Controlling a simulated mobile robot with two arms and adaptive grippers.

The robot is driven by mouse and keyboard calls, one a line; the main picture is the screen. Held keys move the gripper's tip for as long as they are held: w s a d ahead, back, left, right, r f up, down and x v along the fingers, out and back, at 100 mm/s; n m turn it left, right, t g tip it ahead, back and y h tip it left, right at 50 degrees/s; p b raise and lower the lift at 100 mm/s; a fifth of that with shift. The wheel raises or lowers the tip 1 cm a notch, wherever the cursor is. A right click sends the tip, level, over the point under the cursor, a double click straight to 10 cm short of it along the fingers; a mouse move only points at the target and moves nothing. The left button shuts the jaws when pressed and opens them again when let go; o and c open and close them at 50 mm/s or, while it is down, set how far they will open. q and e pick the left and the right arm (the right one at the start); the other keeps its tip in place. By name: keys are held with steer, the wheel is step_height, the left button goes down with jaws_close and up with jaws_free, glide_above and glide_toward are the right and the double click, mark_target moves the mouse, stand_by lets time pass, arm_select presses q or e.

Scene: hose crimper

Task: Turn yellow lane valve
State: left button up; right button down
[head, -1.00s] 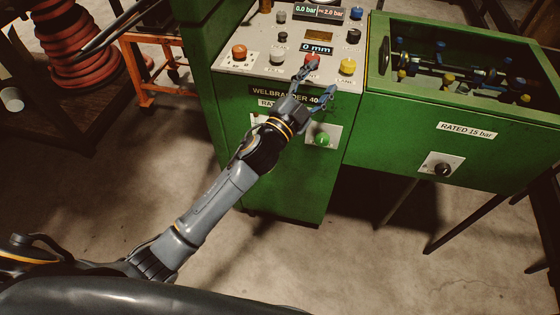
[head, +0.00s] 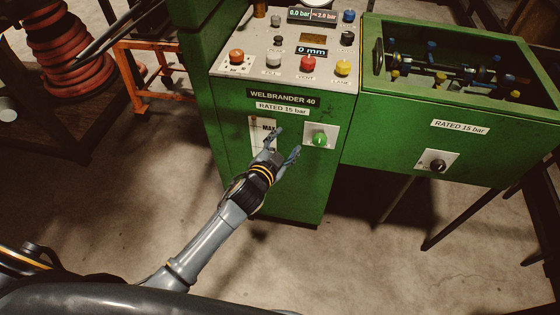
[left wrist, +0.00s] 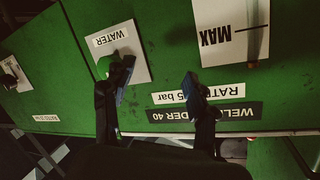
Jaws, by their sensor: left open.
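The yellow knob (head: 342,68), with a small label reading LANE below it, stands at the front right of the sloped control panel (head: 257,54) in the head view. My left gripper (head: 284,143) is open and empty in front of the green cabinet's face, below and left of the yellow knob. It is beside the green knob (head: 320,138) on a white plate. In the left wrist view my open fingers (left wrist: 158,92) show, with one overlapping the green knob (left wrist: 104,67) on the plate marked WATER. I cannot tell whether they touch. My right gripper is not in view.
A red VENT knob (head: 307,62) sits left of the yellow one, and an orange knob (head: 236,56) further left. A green trough (head: 445,104) with small yellow and blue handles inside adjoins at right. A black knob (head: 437,166) is on its front.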

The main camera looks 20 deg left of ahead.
arm_select(q)
step_height(320, 180, down, 6)
steer(key=s+a+g, duration=0.1)
steer(key=s, duration=0.1)
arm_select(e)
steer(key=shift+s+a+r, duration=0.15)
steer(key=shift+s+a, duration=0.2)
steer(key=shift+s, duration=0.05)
arm_select(q)
steer(key=s+a+f+n+g+y+p, duration=0.1)
steer(key=s+a+f+g, duration=0.2)
steer(key=s+f, duration=0.75)
steer(key=s+a+f+n+g+y+p, duration=0.1)
steer(key=s+a+f+n+g, duration=0.2)
steer(key=s+f, duration=0.75)
steer(key=s+a+f+g, duration=0.1)
steer(key=s+f+g, duration=0.1)
steer(key=s+f, duration=0.3)
steer(key=s+a+f+n+g, duration=0.1)
steer(key=s+f, duration=0.4)
steer(key=s, duration=0.8)
steer(key=s+a+f+g, duration=0.2)
steer(key=s+f+g, duration=0.2)
steer(key=s, duration=0.6)
steer(key=shift+a+f+n+y+p, duration=0.3)
steer(key=shift+f+n+p, duration=0.1)
steer(key=shift+f, duration=0.4)
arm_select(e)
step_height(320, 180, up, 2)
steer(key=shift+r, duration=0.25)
